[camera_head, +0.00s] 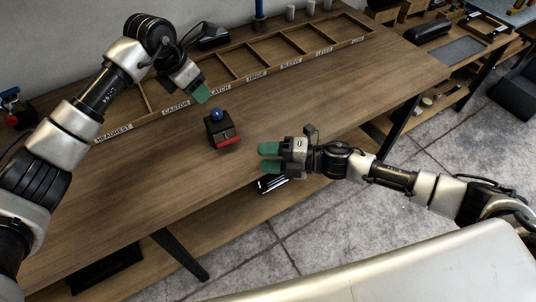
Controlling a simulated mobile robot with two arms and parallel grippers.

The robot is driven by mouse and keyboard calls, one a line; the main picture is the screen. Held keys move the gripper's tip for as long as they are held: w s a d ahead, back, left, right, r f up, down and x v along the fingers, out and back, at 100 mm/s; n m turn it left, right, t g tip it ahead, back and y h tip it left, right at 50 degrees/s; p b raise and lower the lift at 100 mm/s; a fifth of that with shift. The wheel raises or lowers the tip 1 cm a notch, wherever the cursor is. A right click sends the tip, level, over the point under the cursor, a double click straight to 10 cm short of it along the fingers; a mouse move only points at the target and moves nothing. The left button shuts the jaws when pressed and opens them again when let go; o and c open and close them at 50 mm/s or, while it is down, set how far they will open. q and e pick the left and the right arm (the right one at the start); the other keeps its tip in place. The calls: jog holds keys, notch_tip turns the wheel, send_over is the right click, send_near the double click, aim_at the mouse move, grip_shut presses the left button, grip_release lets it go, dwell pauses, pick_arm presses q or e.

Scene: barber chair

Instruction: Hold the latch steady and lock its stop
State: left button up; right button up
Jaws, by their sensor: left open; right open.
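The latch (221,130) is a small dark block with a blue knob (216,114) on top and a red piece (230,141) along its front lower edge. It stands upright on the wooden table, and nothing holds it. I cannot tell which part is its stop. My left gripper (201,94) is above and behind the latch, apart from it, pointing down at the labelled tray's front edge; only one green fingertip shows clearly. My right gripper (268,157) is open and empty, its green fingertips pointing left, to the right of the latch and apart from it.
A wooden tray (255,89) with labelled compartments runs along the back of the table. Several small cylinders stand behind it. The table (130,190) is clear left and right of the latch. Its front edge lies near my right gripper. A second bench (460,50) stands at right.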

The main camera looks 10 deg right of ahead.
aim_at(221, 129)
jog(key=x, duration=1.1)
jog(key=shift+r, duration=0.3)
jog(key=shift+s+d, duration=0.1)
jog(key=c, duration=0.8)
jog(key=o, duration=0.7)
jog(key=shift+o, duration=0.2)
